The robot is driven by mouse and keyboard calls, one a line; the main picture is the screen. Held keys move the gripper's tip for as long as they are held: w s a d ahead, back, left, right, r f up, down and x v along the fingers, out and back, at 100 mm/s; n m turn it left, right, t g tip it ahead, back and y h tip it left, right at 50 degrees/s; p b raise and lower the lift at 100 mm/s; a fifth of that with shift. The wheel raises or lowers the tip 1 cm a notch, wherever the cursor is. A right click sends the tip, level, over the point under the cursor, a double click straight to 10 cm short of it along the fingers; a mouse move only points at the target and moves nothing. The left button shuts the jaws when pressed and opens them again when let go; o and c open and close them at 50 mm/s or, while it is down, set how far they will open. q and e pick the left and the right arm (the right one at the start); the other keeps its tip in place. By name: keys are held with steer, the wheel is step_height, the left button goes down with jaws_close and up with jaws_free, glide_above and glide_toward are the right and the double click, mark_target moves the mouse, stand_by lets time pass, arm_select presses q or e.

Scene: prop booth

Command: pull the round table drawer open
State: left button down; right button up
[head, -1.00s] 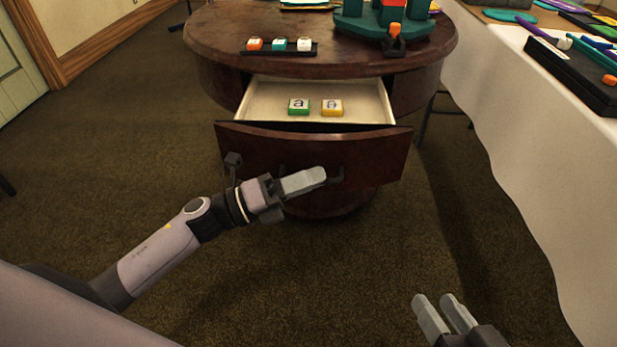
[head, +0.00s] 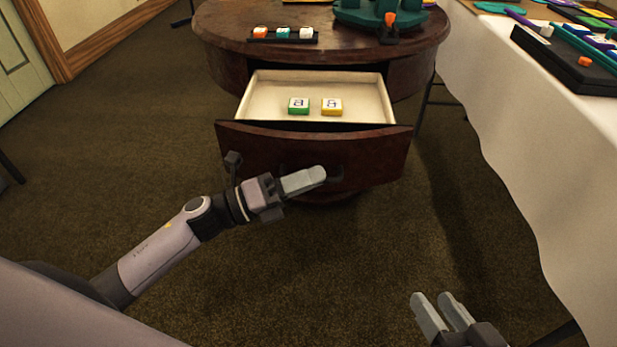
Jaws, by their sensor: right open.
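The round wooden table (head: 225,45) stands ahead, and its drawer (head: 255,153) is pulled well out toward me. A green-edged letter block (head: 298,106) and a yellow-edged letter block (head: 331,107) lie inside it. A dark handle (head: 336,175) is on the drawer front. My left gripper (head: 304,181) is shut on the handle and covers its middle part. My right gripper (head: 443,313) is open and empty, low at the right, apart from the drawer and above the carpet.
On the table top are a black rack (head: 282,37) with three small blocks and a teal stand (head: 362,14). A long table with a white cloth (head: 530,150) runs along the right, holding a black tray (head: 570,65). The carpet (head: 330,260) before the drawer is clear.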

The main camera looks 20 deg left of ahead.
arm_select(q)
steer(key=c, duration=1.4)
jaws_free()
steer(key=shift+c, duration=0.2)
steer(key=shift+a, duration=0.1)
steer(key=v, duration=0.7)
steer(key=shift+p, duration=0.4)
